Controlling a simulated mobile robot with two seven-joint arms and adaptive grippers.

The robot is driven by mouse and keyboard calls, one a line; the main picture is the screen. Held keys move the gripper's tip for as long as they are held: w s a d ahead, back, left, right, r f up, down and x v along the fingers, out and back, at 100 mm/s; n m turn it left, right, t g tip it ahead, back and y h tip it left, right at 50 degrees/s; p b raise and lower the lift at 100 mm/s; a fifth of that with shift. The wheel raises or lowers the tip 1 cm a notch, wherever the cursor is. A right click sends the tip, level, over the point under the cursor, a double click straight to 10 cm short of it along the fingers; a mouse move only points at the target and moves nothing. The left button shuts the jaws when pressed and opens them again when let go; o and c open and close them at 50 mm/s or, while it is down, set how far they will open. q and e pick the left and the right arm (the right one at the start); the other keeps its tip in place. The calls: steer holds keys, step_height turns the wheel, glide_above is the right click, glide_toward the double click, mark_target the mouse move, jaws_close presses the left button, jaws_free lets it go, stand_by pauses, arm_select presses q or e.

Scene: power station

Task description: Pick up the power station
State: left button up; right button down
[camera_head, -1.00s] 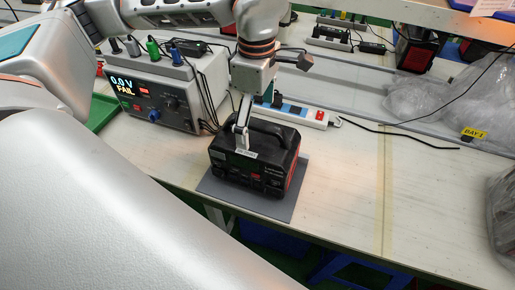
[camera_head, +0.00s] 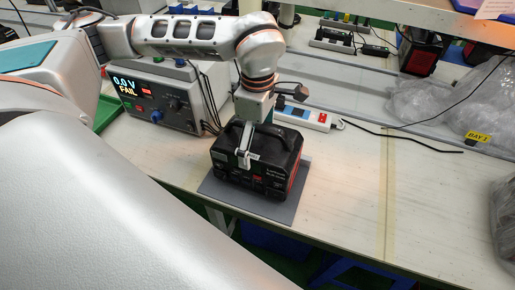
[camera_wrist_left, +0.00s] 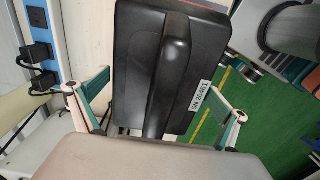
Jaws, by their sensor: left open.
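The power station (camera_head: 232,172) is a black box with a top handle and red trim, upright on a dark grey mat (camera_head: 218,191) on the bench. My left gripper (camera_head: 248,152) points down at its top, and one finger shows in front of the handle. In the left wrist view, the handle (camera_wrist_left: 168,75) and the label lie between the open fingers (camera_wrist_left: 165,104), one to each side of the black case. The fingers look apart from the handle; whether they touch the case I cannot tell. My right gripper is not in view.
A tester (camera_head: 160,105) reading "0.0 V FAIL" stands to the left. A white power strip (camera_head: 316,119) lies behind the power station, with a black cable (camera_head: 400,136) running right. Plastic-wrapped items (camera_head: 425,103) are at the right.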

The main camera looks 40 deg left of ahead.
arm_select(q)
steer(key=shift+f, duration=0.25)
stand_by(0.3)
steer(key=c, duration=1.6)
steer(key=shift+w+r, duration=0.1)
steer(key=shift+r, duration=0.05)
steer(key=c, duration=0.3)
